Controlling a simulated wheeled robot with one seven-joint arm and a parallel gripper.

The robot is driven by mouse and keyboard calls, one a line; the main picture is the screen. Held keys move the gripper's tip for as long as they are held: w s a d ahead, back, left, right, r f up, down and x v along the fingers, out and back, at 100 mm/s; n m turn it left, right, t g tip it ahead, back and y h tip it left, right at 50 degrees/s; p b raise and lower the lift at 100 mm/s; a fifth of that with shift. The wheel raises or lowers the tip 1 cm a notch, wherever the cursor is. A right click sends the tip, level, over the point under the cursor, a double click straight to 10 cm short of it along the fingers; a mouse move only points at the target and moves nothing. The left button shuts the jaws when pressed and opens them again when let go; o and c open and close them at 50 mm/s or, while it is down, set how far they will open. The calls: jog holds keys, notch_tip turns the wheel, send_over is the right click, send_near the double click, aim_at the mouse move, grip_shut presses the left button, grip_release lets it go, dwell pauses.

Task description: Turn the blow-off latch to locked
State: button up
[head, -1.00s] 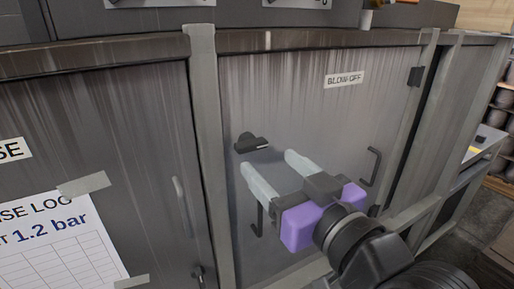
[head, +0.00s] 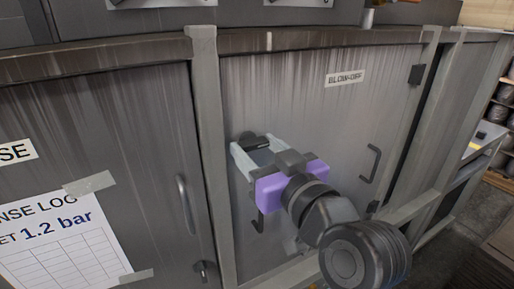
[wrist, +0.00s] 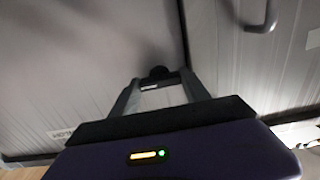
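The blow-off latch (head: 256,140) is a small dark turn handle on the upper left of the grey door marked BLOW-OFF (head: 345,77). Its bar lies roughly level in the head view and is partly hidden by my fingers. My gripper (head: 252,143), purple with two pale fingers, reaches to the latch with its fingers apart, one towards each end of the bar. In the wrist view the dark latch (wrist: 158,74) shows between the fingertips (wrist: 159,80). I cannot tell whether they touch it.
A dark pull handle (head: 371,163) is on the right of the same door, with a hinge (head: 416,75) above it. A grey post (head: 207,130) stands close left of the latch. The left door carries a handle (head: 183,203) and a taped log sheet (head: 60,245).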

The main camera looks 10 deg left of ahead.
jog(key=shift+c, duration=0.9)
jog(key=shift+n, duration=0.4)
jog(key=n, duration=0.2)
jog(key=shift+d+n, duration=0.1)
jog(key=shift+n, duration=0.3)
jog(key=n+b, duration=0.2)
jog(key=n, duration=0.3)
jog(key=n+b, duration=0.2)
jog(key=n, duration=0.3)
jog(key=shift+f, duration=0.1)
jog(key=shift+n+b, duration=1.4)
jog(key=shift+n, duration=0.8)
jog(key=shift+a, duration=0.2)
